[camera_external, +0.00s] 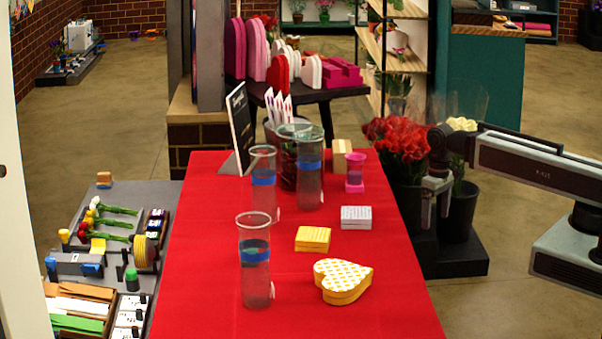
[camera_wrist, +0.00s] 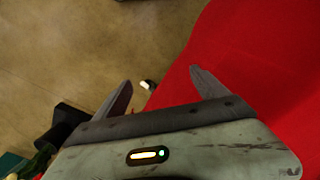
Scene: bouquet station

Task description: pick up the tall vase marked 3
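Three tall clear glass vases with blue bands stand upright on the red table: a front vase (camera_external: 254,283), a back left vase (camera_external: 264,198) and a back right vase (camera_external: 309,186). Small tags show near their bases, but the numbers are too small to read, so I cannot tell which is marked 3. My gripper (camera_external: 436,205) hangs pointing down at the table's right edge, well apart from the vases. In the wrist view my gripper (camera_wrist: 160,80) is open and empty, with the floor and red cloth below. No vase shows there.
On the red table (camera_external: 205,290) are a heart-shaped box (camera_external: 343,281), a yellow box (camera_external: 313,239), a silver box (camera_external: 356,217) and a pink cup (camera_external: 355,170). A black sign (camera_external: 238,128) stands behind the vases. Red flowers (camera_external: 399,139) stand beside my gripper.

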